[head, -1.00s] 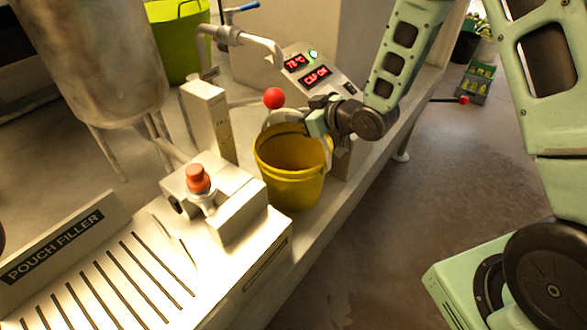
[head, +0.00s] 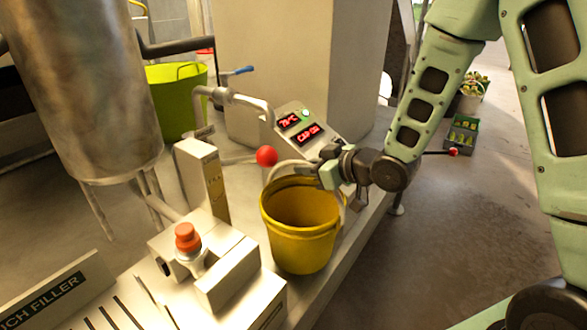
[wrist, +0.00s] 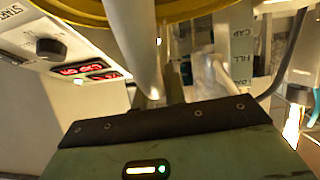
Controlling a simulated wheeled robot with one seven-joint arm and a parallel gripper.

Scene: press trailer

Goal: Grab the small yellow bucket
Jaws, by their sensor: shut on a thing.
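The small yellow bucket (head: 301,240) is upright over the bench edge, beside the white filler block. Its yellow rim also shows at the top of the wrist view (wrist: 188,10). My gripper (head: 328,172) is at the bucket's upper right rim, shut on its pale curved handle (head: 288,166). In the wrist view the handle (wrist: 138,42) runs down toward the jaws; the fingertips are partly hidden there. I cannot tell whether the bucket's base touches the bench.
A red ball knob (head: 266,156) and a display panel (head: 303,125) stand close behind the bucket. The block with the orange button (head: 187,238) is to its left. A larger green bucket (head: 178,100) is farther back. Open floor (head: 455,225) lies to the right.

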